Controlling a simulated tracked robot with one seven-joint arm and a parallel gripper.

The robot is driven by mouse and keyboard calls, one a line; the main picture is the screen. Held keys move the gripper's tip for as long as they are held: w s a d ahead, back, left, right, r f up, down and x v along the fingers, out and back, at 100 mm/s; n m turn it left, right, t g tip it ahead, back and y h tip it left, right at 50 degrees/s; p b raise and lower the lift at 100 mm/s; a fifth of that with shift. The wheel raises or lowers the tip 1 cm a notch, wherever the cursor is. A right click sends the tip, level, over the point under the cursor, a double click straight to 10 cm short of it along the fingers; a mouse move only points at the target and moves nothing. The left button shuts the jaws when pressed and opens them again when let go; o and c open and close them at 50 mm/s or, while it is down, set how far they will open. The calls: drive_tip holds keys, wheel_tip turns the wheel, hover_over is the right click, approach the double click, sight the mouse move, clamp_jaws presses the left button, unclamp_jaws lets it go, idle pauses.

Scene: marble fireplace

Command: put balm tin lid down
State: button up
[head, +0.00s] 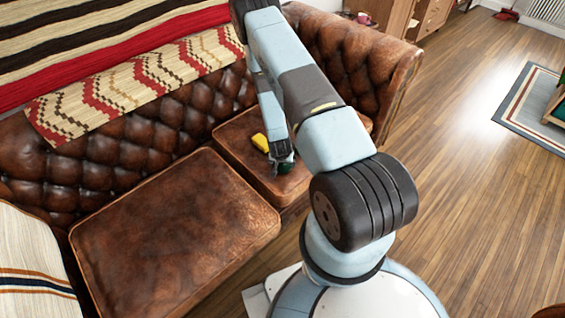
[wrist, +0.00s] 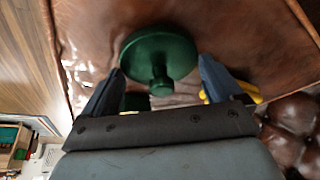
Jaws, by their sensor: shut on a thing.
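A dark green round lid with a stubby knob (wrist: 160,52) shows in the wrist view, in front of the brown leather seat (wrist: 235,30). My gripper (wrist: 160,78) has one finger on each side of it and is shut on it. In the head view, my gripper (head: 283,160) is low over the right seat cushion, with a bit of the green lid (head: 286,168) at its tip. I cannot tell whether the lid touches the leather. Another dark green patch (wrist: 135,101) shows near my palm, mostly hidden.
A yellow object (head: 260,142) lies on the right cushion (head: 235,135) close beside my gripper. The left cushion (head: 175,235) is bare. The tufted sofa back (head: 130,140) rises behind. Wooden floor (head: 455,170) lies to the right.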

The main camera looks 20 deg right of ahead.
drive_tip(key=o, duration=0.7)
drive_tip(key=shift+f, duration=0.1)
drive_tip(key=s+a+r+n+y, duration=0.1)
drive_tip(key=a+r, duration=0.1)
drive_tip(key=r, duration=1.3)
drive_tip(key=s+a+r+n+t, duration=0.1)
drive_tip(key=a+r, duration=0.2)
drive_tip(key=r, duration=1.2)
drive_tip(key=s+a+r+n+y, duration=0.1)
drive_tip(key=a+r, duration=0.1)
drive_tip(key=r, duration=1.3)
drive_tip(key=s+a+r+n, duration=0.1)
drive_tip(key=s+r, duration=0.4)
drive_tip(key=r, duration=0.3)
drive_tip(key=s+r+n, duration=0.1)
drive_tip(key=s+r, duration=0.5)
drive_tip(key=r, duration=0.2)
drive_tip(key=shift+n+t, duration=0.4)
drive_tip(key=shift+n, duration=0.4)
drive_tip(key=s+r, duration=0.2)
drive_tip(key=s, duration=0.2)
drive_tip(key=s+r, duration=0.3)
drive_tip(key=s, duration=0.2)
drive_tip(key=s+r, duration=0.2)
drive_tip(key=s, duration=0.3)
drive_tip(key=shift+r, duration=0.4)
